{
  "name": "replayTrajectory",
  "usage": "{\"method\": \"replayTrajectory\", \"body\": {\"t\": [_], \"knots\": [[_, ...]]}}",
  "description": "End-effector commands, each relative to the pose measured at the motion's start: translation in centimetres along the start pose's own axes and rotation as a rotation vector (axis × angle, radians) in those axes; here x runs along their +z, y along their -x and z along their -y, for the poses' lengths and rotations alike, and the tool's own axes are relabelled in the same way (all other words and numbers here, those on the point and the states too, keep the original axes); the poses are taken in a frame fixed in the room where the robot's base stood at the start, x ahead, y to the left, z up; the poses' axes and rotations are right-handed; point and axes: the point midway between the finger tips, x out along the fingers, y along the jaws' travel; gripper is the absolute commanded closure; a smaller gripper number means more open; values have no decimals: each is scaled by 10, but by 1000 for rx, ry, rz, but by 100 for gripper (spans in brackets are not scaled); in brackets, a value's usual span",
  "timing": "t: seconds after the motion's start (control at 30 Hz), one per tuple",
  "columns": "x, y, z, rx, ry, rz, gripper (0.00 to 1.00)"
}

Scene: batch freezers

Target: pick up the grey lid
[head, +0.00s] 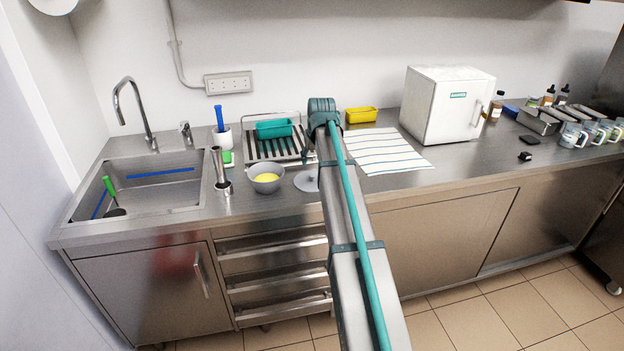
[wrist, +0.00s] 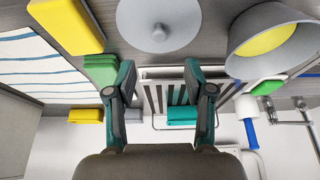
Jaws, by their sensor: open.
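The grey lid (head: 306,182) is a flat round disc on the steel counter, just right of the grey bowl (head: 267,187). My arm hides its right part in the head view. In the wrist view the lid (wrist: 185,17) shows at the top centre, cut by the frame edge, with a small round knob in its middle. My gripper (wrist: 159,76) is open and empty, its two fingers spread below the lid in that picture and apart from it. In the head view the arm's end is above the counter behind the lid, and the fingers are mostly hidden.
The bowl with yellow contents (wrist: 247,66) is close beside the lid. A dish rack (head: 262,147) with a teal tub stands behind. A striped towel (head: 386,152) lies right; the sink is left.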

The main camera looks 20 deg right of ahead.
Motion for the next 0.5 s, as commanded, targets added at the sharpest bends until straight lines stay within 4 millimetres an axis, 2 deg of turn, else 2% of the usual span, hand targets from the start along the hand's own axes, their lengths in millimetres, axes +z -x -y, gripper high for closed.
{"method": "replayTrajectory", "body": {"t": [0.2,0.5], "knots": [[0,-31,0,0,0,4,47],[2,-49,0,0,0,3,47]]}}
